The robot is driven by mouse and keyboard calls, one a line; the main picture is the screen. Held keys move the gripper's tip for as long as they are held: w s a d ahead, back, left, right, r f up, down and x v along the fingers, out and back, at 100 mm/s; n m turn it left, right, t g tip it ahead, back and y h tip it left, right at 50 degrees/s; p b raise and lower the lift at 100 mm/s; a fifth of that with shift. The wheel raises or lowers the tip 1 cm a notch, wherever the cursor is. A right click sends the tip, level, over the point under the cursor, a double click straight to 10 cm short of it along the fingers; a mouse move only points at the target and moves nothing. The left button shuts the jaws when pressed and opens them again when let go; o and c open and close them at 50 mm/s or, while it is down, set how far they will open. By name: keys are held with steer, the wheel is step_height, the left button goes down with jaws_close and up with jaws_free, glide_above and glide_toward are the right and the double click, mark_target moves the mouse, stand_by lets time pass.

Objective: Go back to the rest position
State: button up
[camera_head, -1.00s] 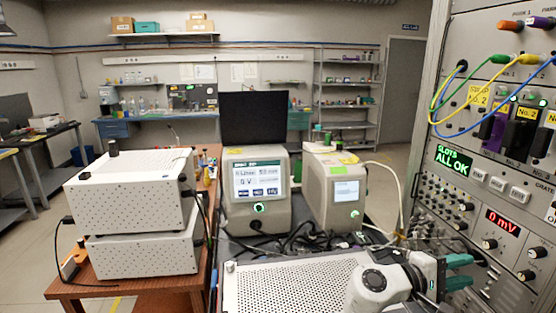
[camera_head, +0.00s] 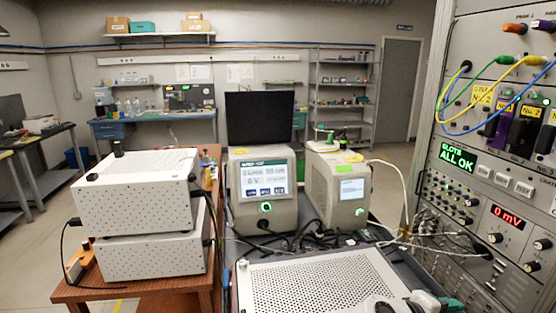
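My gripper (camera_head: 452,304) is at the bottom edge of the head view, right of centre. Only a small part of its green tip shows beside the pale end of my arm. The rest is cut off by the frame, so I cannot see the gap between the fingers or whether anything is between them. The gripper is low, in front of the instrument rack (camera_head: 460,210) and at the right end of the perforated metal box (camera_head: 310,283).
The rack at right carries coloured cables, a green "SLOTS ALL OK" display (camera_head: 459,158) and a red "0 mV" display (camera_head: 507,216). Two stacked white boxes (camera_head: 145,220) stand on a wooden table at left. Two beige instruments (camera_head: 264,190) (camera_head: 338,190) stand behind the perforated box, with loose cables around.

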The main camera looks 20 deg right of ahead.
steer(key=s+a+f+t+y, duration=0.1)
steer(key=s+a+f+y, duration=0.35)
steer(key=f, duration=0.25)
steer(key=s+a+f+t+y, duration=0.2)
steer(key=s+a+f+y, duration=0.15)
steer(key=a+f, duration=0.3)
steer(key=s+a+f+y, duration=0.2)
steer(key=s+a+y, duration=0.1)
steer(key=s+a, duration=0.1)
steer(key=s+a+f+m+y, duration=0.1)
steer(key=s+a+f+y, duration=0.1)
steer(key=a, duration=0.5)
steer(key=shift+s+a+y, duration=0.25)
steer(key=shift+s+y, duration=0.25)
steer(key=shift+s, duration=0.75)
steer(key=shift+f, duration=0.1)
